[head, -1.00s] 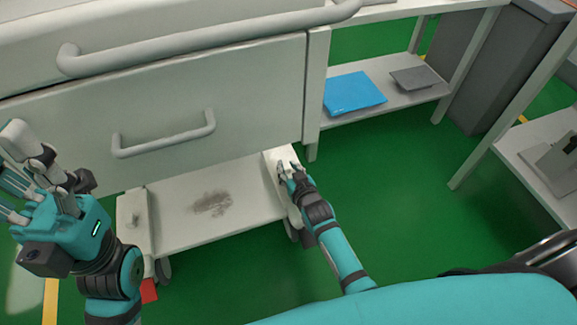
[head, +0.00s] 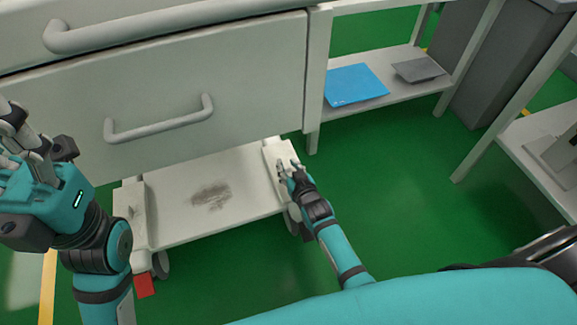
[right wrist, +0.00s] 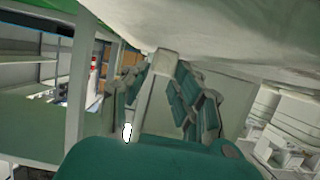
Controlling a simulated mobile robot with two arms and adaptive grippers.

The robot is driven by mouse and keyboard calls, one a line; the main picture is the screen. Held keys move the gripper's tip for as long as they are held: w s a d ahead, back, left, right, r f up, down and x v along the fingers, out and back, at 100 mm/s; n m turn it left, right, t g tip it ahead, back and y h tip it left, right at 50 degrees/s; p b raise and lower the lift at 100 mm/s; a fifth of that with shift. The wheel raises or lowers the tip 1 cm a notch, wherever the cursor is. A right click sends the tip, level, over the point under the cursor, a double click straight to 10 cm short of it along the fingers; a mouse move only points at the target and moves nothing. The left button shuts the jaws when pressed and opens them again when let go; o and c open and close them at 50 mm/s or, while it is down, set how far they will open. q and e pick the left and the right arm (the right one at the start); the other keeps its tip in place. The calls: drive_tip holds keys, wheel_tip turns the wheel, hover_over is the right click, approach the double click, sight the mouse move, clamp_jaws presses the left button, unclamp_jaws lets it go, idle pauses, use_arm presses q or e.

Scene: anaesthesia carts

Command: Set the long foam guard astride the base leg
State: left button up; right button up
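A long cream-white piece (head: 276,152) lies along the right side of the cart's low base, where a base leg runs. I cannot tell the foam guard from the leg there. My right gripper (head: 287,167) is at this piece, with its fingers over the near part. In the right wrist view, a pale bar (right wrist: 158,88) stands between the teal fingers of my right gripper (right wrist: 160,95); whether they press on it is unclear. My left gripper (head: 18,145) is raised at the left edge, partly cut off, with fingers spread and nothing seen between them.
The white cart (head: 190,80) has drawers with handles above its base shelf (head: 170,215), which bears a dark smudge. The other leg (head: 134,225) is at left, with a red block (head: 145,285) below. A shelf with a blue folder (head: 355,85) stands right. Green floor is open between.

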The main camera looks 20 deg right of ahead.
drive_tip(key=o, duration=0.4)
drive_tip(key=v, duration=1.2)
idle(0.3)
